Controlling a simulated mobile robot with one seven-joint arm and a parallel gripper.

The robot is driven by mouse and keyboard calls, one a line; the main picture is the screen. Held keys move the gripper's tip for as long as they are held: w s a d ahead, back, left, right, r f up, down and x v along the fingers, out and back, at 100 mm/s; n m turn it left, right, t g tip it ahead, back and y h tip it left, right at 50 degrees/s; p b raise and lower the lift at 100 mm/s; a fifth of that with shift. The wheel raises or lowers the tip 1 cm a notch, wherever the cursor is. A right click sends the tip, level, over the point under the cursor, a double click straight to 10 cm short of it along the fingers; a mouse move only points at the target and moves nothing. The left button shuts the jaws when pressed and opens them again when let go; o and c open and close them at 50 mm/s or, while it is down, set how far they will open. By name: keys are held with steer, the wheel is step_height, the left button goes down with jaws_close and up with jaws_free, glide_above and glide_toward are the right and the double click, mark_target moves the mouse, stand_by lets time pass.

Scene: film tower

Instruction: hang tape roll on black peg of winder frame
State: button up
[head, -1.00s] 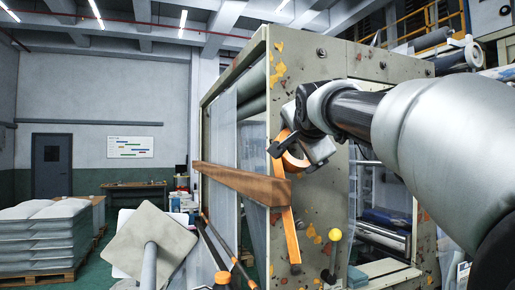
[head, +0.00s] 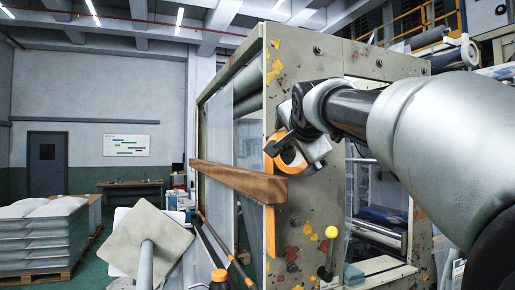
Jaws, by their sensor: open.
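The tape roll (head: 290,160), an orange ring, is at the upper part of the cream winder frame's (head: 300,225) front post. A loose orange tail of tape hangs nearly straight down at its left, passing behind the wooden bar. My gripper (head: 285,142) is open, with its dark fingers right at the roll and overlapping it in the picture. The black peg cannot be told apart from the dark fingers there. I cannot tell whether the roll is around the peg or touching a finger.
A wooden bar (head: 238,181) juts left across the frame just below the roll. A yellow-knobbed lever (head: 331,233) is on the post lower down. A tilted square plate (head: 150,240) stands at the front left. Stacked white sacks (head: 40,235) sit on a pallet beyond.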

steer(key=b+v, duration=0.3)
steer(key=v, duration=1.4)
steer(key=s+f+n+g, duration=0.3)
steer(key=s+f, duration=0.3)
steer(key=f, duration=0.8)
steer(key=s+f+n+g+p, duration=0.1)
steer(key=s+f+n+g, duration=0.2)
steer(key=f, duration=1.2)
steer(key=s+f+n+g+p, duration=0.1)
steer(key=s+f+n+g, duration=0.2)
steer(key=f, duration=1.1)
steer(key=s+d+n, duration=0.1)
steer(key=s+n, duration=0.2)
steer(key=s, duration=0.2)
steer(key=shift+s+f+n+g+y, duration=0.3)
steer(key=shift+f+n+y, duration=0.05)
steer(key=shift+n+y, duration=0.05)
